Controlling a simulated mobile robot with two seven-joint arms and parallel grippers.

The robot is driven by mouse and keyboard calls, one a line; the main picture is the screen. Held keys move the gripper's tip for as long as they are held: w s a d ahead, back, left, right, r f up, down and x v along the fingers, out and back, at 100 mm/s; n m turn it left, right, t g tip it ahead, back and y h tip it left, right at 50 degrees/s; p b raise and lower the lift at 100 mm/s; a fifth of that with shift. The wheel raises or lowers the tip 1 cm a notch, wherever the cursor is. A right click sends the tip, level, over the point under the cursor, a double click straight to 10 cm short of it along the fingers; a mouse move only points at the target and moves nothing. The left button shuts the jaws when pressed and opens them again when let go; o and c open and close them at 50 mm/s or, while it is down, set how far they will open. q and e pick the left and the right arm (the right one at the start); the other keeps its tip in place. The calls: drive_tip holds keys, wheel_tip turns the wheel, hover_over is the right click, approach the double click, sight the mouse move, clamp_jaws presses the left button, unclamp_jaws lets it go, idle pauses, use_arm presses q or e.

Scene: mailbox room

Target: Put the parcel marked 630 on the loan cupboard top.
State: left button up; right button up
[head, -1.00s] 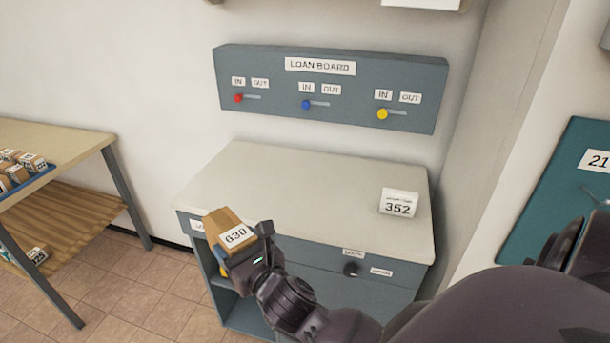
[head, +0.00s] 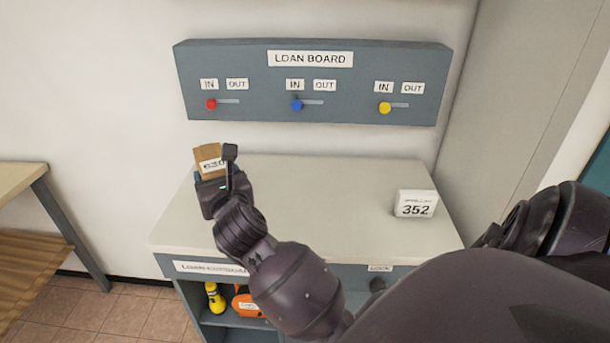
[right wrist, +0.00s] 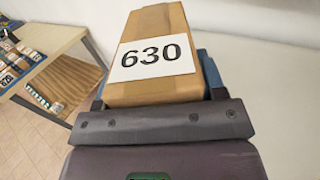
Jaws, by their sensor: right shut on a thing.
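The parcel marked 630 (head: 209,151) is a brown box with a white label, held in my right gripper (head: 214,176). It also shows close up in the right wrist view (right wrist: 158,80), with the right gripper (right wrist: 160,103) shut on it. In the head view the parcel appears over the back left part of the pale loan cupboard top (head: 320,205). I cannot tell whether it touches the top. My left gripper is not in view.
A white box marked 352 (head: 416,204) stands at the right of the top. The loan board (head: 310,85) is on the wall behind. Below, an open shelf holds a yellow item (head: 215,298) and an orange one (head: 246,305). A table (head: 20,178) stands at left. The middle of the top is clear.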

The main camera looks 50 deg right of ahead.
drive_tip(key=w+d+r+m+g+h+b, duration=0.4)
drive_tip(key=w+d+r+m+h, duration=0.15)
drive_tip(key=d+h, duration=0.2)
drive_tip(key=shift+m+g+h, duration=0.25)
drive_tip(key=shift+g, duration=0.45)
drive_tip(key=f+b, duration=0.1)
drive_tip(key=f, duration=0.5)
drive_tip(key=d+f+b, duration=0.1)
drive_tip(key=f+b, duration=0.1)
drive_tip(key=f, duration=0.4)
drive_tip(key=f+b, duration=0.1)
drive_tip(key=f, duration=0.5)
drive_tip(key=shift+s+d+b, duration=0.3)
drive_tip(key=shift+s+b, duration=0.05)
drive_tip(key=shift+s, duration=0.05)
drive_tip(key=shift+f, duration=0.6)
drive_tip(key=o, duration=0.9)
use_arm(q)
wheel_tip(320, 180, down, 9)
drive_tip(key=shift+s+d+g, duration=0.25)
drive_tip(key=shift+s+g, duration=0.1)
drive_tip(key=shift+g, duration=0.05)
use_arm(e)
drive_tip(key=o, duration=0.3)
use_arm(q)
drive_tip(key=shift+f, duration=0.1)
